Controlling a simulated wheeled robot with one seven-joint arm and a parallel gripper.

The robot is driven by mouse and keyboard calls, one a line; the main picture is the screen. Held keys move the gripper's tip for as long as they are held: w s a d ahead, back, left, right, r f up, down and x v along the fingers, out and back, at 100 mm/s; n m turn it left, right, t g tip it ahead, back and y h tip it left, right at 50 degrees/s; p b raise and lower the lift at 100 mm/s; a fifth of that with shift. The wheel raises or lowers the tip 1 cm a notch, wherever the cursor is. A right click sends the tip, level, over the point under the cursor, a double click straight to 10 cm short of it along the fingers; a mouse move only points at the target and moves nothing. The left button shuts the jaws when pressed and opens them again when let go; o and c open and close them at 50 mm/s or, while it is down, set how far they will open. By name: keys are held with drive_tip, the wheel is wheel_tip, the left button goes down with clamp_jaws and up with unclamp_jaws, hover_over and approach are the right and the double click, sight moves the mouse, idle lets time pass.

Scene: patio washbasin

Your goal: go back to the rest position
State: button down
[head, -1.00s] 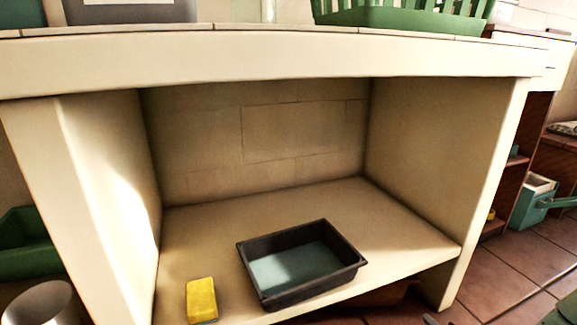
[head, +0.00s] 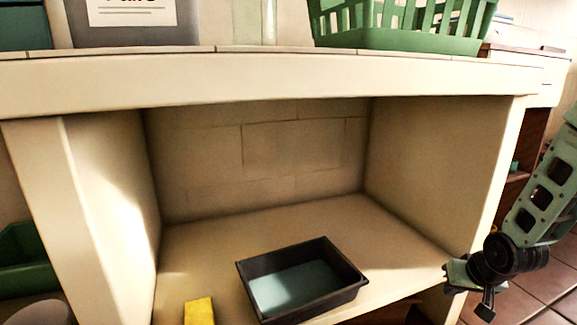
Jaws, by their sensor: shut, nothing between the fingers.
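My gripper (head: 464,290) is at the lower right of the head view, at the end of my green arm. It is shut and empty, just outside the right front edge of the open shelf (head: 390,230). On the shelf stands a black tray (head: 355,283) with a blue-green inside, apart from my gripper and to its left. A yellow sponge (head: 198,312) lies at the shelf's front left, partly cut off by the bottom edge of the picture.
A cream counter (head: 280,80) runs above the shelf. A green basket (head: 400,28) and a grey bin with a label (head: 135,30) stand on it. A green crate (head: 28,262) is at the far left. Tiled floor (head: 545,285) shows at the right.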

drive_tip(key=s+a+r+n+g, duration=0.1)
drive_tip(key=s+a+r, duration=0.2)
drive_tip(key=s+r, duration=0.35)
drive_tip(key=s+a+r+n+g, duration=0.1)
drive_tip(key=s+a+r+g, duration=0.15)
drive_tip(key=s+r, duration=0.45)
drive_tip(key=s+a+r+n+g+p, duration=0.2)
drive_tip(key=s+a+r+n+p, duration=0.6)
drive_tip(key=s+a+r+p, duration=0.95)
drive_tip(key=w+r+p, duration=0.3)
drive_tip(key=r+p, duration=3)
drive_tip(key=r, duration=0.1)
drive_tip(key=shift+a+r, duration=0.15)
drive_tip(key=shift+a, duration=0.25)
drive_tip(key=shift+w, duration=0.1)
